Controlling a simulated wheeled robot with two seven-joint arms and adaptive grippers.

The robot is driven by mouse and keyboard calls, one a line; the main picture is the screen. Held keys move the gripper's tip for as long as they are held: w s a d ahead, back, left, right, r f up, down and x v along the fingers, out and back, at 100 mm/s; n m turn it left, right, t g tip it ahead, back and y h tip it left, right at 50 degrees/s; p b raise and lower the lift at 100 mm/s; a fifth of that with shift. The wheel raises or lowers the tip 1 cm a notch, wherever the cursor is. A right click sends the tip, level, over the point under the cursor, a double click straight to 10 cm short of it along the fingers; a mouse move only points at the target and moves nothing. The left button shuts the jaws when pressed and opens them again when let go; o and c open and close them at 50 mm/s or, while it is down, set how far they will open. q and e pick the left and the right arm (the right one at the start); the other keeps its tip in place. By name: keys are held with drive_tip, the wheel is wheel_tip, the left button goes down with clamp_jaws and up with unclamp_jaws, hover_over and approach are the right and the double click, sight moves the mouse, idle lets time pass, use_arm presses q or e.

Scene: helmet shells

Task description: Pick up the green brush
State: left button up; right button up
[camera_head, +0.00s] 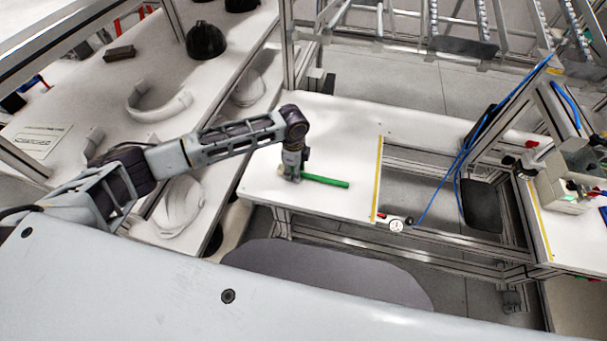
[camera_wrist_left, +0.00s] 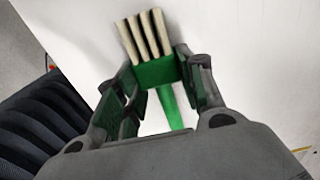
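The green brush (camera_head: 327,181) is on or just above the white table, its green handle pointing right from under my left gripper (camera_head: 291,175). In the left wrist view the brush's green block (camera_wrist_left: 158,73) and pale bristle rows lie between the fingertips of my left gripper (camera_wrist_left: 157,64). The fingertips close in on both sides of the block and appear to touch it. The handle runs back between the fingers towards the palm. Whether the brush is clear of the table cannot be told. My right gripper is not in view.
The white table (camera_head: 335,125) is mostly bare, with a yellow strip (camera_head: 377,180) at its right edge. On the left, a shelf holds white helmet shells (camera_head: 180,207) and a black one (camera_head: 206,40). Metal frame posts stand nearby.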

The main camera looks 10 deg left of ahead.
use_arm(q)
drive_tip(key=c, duration=0.4)
wheel_tip(320, 180, up, 10)
drive_tip(key=shift+r+b, duration=0.1)
drive_tip(key=shift+b, duration=0.25)
idle(0.4)
drive_tip(key=shift+w, duration=0.1)
